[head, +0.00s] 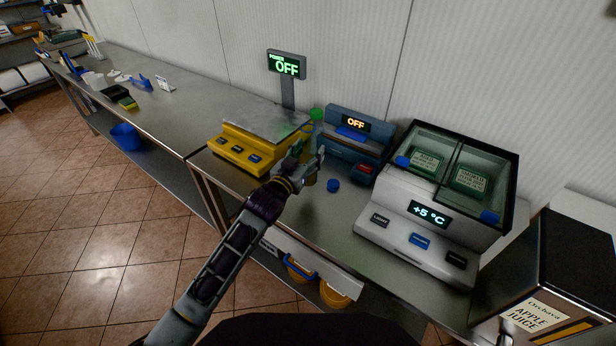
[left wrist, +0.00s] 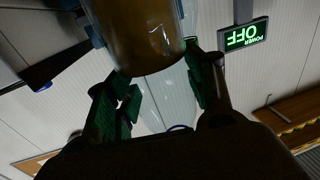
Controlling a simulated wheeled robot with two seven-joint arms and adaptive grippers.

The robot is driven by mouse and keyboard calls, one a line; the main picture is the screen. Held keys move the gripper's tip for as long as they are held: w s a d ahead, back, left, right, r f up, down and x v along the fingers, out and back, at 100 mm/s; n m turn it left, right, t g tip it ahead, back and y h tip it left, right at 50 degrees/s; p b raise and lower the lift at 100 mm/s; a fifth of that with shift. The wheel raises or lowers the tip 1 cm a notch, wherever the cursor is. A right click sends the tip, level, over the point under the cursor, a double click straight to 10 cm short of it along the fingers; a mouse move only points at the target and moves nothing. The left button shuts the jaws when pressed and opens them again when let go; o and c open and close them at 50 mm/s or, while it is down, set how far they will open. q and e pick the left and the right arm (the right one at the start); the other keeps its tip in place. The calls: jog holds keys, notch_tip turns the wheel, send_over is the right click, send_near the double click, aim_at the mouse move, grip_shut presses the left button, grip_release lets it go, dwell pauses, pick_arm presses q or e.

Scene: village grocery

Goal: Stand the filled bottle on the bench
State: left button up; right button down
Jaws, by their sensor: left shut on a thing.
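My left gripper (head: 308,158) is over the bench (head: 318,220), between the yellow scale and the blue-grey machine. It is shut on the filled bottle. In the left wrist view the bottle (left wrist: 138,32) shows brown liquid, and my gripper's green-padded fingers (left wrist: 166,92) are on either side of its clearer part. My right gripper is not in view.
A blue cap (head: 333,186) lies on the bench close to my gripper. The yellow scale (head: 236,154) is at left, the blue-grey machine (head: 345,148) behind, and the cooled display case (head: 420,215) at right. An apple juice box (head: 555,275) stands at far right. Bare bench shows in front.

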pick_arm(q)
jog(key=shift+f, duration=1.75)
jog(key=shift+f, duration=1.9)
jog(key=shift+f, duration=0.15)
jog(key=o, duration=0.9)
jog(key=shift+c, duration=0.2)
jog(key=shift+b+v, duration=0.35)
jog(key=shift+v, duration=5.65)
